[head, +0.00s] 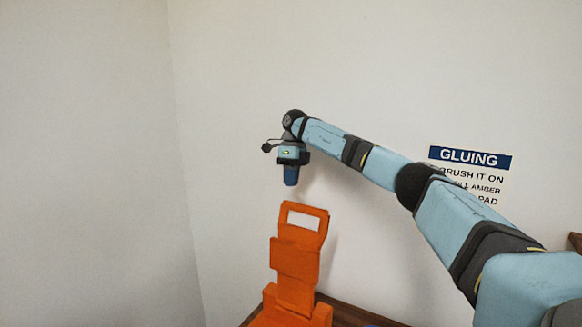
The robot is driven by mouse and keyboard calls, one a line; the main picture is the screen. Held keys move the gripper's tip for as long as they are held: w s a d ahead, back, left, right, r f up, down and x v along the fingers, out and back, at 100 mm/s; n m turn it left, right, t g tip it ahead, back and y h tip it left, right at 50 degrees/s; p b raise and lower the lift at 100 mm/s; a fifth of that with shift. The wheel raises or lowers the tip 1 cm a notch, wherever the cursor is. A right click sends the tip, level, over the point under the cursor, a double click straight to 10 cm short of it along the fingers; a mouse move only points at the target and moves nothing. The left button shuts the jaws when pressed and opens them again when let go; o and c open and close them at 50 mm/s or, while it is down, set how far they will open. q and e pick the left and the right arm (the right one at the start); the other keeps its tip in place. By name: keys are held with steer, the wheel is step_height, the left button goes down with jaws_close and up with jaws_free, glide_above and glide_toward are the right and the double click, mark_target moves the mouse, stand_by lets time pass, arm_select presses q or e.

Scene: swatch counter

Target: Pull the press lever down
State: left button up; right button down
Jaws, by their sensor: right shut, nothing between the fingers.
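The orange press (295,260) stands upright at the lower middle of the head view. Its lever has a rectangular loop handle (304,207) at the top and points up. The press base (290,315) is cut off by the bottom edge of the picture. My right gripper (290,182) is shut and empty and points down. It appears just above and slightly left of the loop handle, with a small gap between them in the picture. My left gripper is not in view.
A brown wooden surface (345,309) shows beneath the press at the bottom. A sign headed GLUING (470,158) is on the white wall behind, partly covered by my right arm. A wall corner runs down at left. A brown edge (575,241) shows at far right.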

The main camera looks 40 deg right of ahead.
steer(key=shift+x, duration=2.1)
steer(key=shift+a+r+p, duration=0.1)
steer(key=shift+a+p, duration=0.1)
steer(key=shift+p, duration=0.1)
